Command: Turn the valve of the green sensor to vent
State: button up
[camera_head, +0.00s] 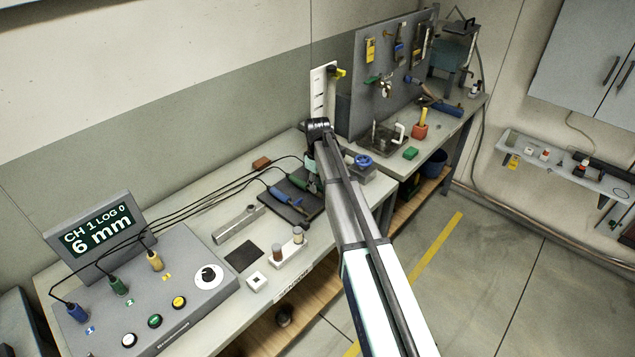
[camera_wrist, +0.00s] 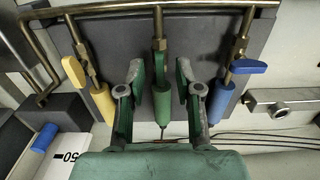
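The green sensor (camera_wrist: 161,100) is the middle one of three sensors in the wrist view, on a dark grey plate. A small green handle (camera_wrist: 159,45) shows on the brass valve above it; its exact turn is hard to tell. My gripper (camera_wrist: 159,72) is open, with one finger on each side of the green sensor and its valve. I see no clear contact. In the head view, the arm's end hides part of the sensors, and the green sensor (camera_head: 298,182) shows just left of it.
The yellow sensor (camera_wrist: 103,102) with its yellow handle (camera_wrist: 73,71) stands left, the blue sensor (camera_wrist: 221,100) with its blue handle (camera_wrist: 248,66) right. A brass pipe (camera_wrist: 200,8) runs above.

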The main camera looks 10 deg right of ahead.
jog(key=shift+f, duration=0.1)
grip_shut()
jog(key=shift+m, duration=0.3)
jog(key=m+b, duration=0.1)
jog(key=m, duration=0.1)
jog(key=shift+f+m+b, duration=0.1)
jog(key=shift+m+b, duration=0.2)
jog(key=m+b, duration=0.1)
jog(key=m, duration=0.3)
jog(key=m+b, duration=0.1)
jog(key=m, duration=0.5)
jog(key=shift+b, duration=0.3)
jog(key=m+b, duration=0.1)
jog(key=m, duration=0.4)
jog(key=shift+m, duration=0.4)
